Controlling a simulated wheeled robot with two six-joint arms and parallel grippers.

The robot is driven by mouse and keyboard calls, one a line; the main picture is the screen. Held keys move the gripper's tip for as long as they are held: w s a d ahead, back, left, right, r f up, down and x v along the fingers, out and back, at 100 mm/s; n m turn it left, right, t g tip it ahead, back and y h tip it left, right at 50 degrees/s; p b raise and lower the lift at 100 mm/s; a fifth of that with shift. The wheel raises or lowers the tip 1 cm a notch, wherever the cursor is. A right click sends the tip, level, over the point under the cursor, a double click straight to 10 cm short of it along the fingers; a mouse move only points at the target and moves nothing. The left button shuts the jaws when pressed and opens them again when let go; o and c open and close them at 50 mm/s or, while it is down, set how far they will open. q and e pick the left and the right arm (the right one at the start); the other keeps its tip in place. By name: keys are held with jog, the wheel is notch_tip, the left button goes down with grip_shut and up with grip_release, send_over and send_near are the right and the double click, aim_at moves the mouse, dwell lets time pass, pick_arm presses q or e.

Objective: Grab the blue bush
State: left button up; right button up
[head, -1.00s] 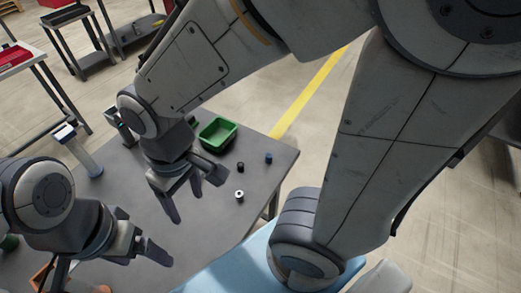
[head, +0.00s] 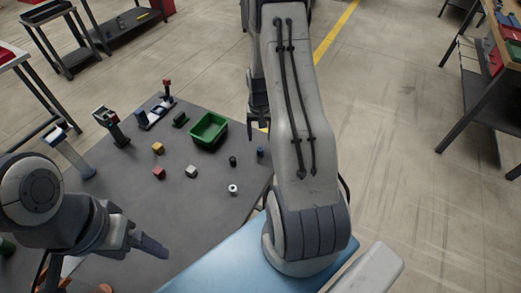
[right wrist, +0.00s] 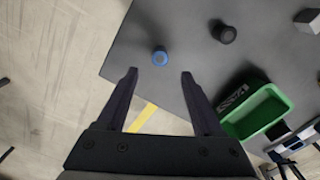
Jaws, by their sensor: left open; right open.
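The blue bush (head: 260,152) stands near the right edge of the grey table in the head view. In the right wrist view the blue bush (right wrist: 160,57) lies just beyond the fingertips, centred between them. My right gripper (right wrist: 158,74) is open and empty, with its fingers either side of the line to the bush. In the head view my right gripper (head: 257,128) is partly hidden behind its own arm, over the table's far right edge. My left gripper (head: 142,235) is open and empty at the lower left, away from the bush.
A black bush (head: 233,161) stands left of the blue one, and a white ring-shaped part (head: 233,189) is nearer. A green bin (head: 209,130) stands behind them. Yellow (head: 158,148), red (head: 159,173) and pale (head: 191,171) blocks lie further left.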

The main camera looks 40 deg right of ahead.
aim_at(260, 149)
jog(key=f+p, duration=0.1)
jog(key=f, duration=0.1)
jog(key=f+p, duration=0.1)
jog(key=f, duration=0.2)
jog(key=shift+s+a+f, duration=0.15)
jog(key=shift+s+f, duration=0.05)
jog(key=shift+f, duration=0.4)
grip_shut()
